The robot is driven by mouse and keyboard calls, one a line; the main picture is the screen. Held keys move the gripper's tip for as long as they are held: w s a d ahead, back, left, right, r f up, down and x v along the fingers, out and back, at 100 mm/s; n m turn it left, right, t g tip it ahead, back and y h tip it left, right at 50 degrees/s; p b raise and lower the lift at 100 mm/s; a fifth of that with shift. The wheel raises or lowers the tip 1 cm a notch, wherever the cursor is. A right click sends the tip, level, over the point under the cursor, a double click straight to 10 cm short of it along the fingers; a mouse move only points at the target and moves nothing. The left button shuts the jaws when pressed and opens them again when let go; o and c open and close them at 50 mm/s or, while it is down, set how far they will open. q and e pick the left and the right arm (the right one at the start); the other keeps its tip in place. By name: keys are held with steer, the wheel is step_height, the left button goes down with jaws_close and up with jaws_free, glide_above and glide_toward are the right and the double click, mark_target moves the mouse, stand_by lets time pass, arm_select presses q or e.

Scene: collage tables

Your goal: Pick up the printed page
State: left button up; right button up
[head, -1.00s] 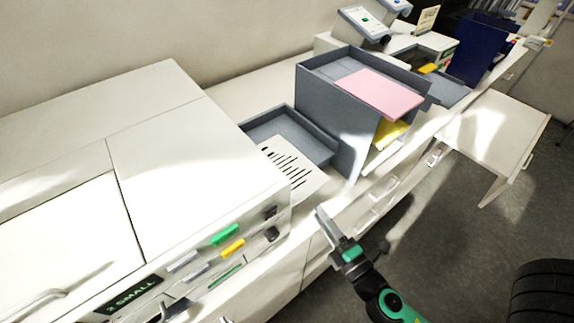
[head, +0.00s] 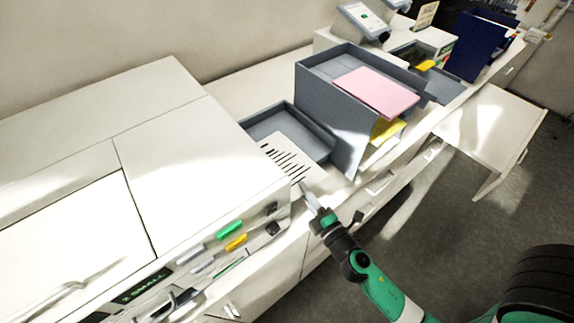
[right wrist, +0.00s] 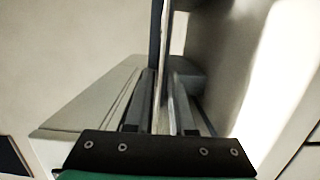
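The printed page (head: 284,160), white with black lines, lies partly in the grey output tray beside the large white printer. Its near corner sticks out toward the counter's front edge. My right gripper (head: 308,194) is at that near corner. In the right wrist view, my right gripper (right wrist: 162,95) has its two fingers apart. A thin pale edge, which looks like the page (right wrist: 164,70) seen edge-on, runs between them. I cannot tell whether either finger touches it. My left gripper is not in view.
The white printer (head: 200,150) stands left of the page. The low grey tray (head: 275,122) holds the page's far end. A taller grey paper tray stack (head: 335,110), with pink (head: 375,92) and yellow sheets (head: 386,130), stands right. Open floor lies in front.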

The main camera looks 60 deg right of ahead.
jaws_close()
step_height(320, 180, up, 18)
steer(key=p, duration=1.5)
